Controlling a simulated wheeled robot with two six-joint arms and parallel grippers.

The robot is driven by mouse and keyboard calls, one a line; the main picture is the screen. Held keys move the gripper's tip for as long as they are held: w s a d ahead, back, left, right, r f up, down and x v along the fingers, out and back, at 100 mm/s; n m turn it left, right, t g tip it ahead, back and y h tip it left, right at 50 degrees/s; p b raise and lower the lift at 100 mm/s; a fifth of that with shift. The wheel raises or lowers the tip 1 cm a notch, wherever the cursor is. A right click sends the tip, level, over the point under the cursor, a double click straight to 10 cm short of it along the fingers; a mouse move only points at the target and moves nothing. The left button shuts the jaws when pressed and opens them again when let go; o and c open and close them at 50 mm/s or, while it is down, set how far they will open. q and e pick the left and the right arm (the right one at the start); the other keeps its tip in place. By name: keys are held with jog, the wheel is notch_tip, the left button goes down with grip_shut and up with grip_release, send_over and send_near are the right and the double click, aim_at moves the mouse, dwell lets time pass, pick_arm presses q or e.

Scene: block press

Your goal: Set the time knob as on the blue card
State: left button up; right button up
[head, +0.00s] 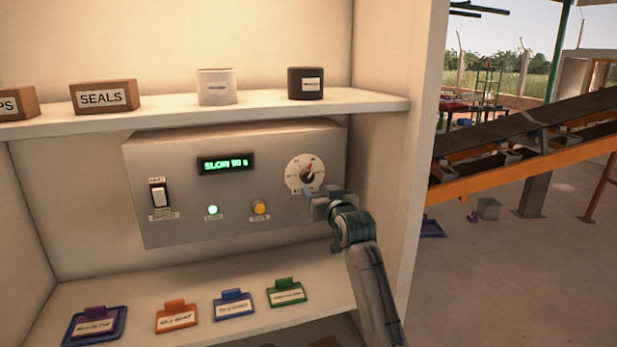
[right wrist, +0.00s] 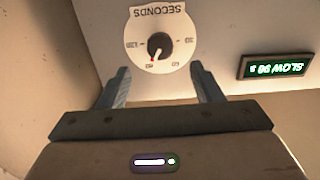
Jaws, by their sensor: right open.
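The time knob (head: 307,172) is on a round white dial at the right of the grey control panel. In the right wrist view the dark knob (right wrist: 159,46) appears upside down, its red pointer angled down and slightly left; SECONDS is printed on the dial. The green display (head: 226,163) reads SLOW 90 s. The blue card (head: 234,306) lies on the lower shelf; its small print is unreadable. My right gripper (head: 322,200) is open and empty, just below and in front of the dial; its fingers (right wrist: 163,82) are apart and clear of the knob. My left gripper is not in view.
The panel also has a rocker switch (head: 158,195), a green lamp (head: 213,210) and an amber button (head: 260,207). Purple, orange (head: 176,317) and green (head: 286,292) cards lie beside the blue one. The cabinet side wall (head: 405,150) stands close to my right arm.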

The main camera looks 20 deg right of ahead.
aim_at(308, 179)
jog(key=w+p, duration=0.3)
jog(key=w, duration=0.5)
jog(key=shift+a+r+p, duration=0.1)
jog(key=shift+a+p, duration=0.05)
jog(key=shift+p, duration=0.15)
jog(key=shift+w, duration=0.55)
jog(key=c, duration=1)
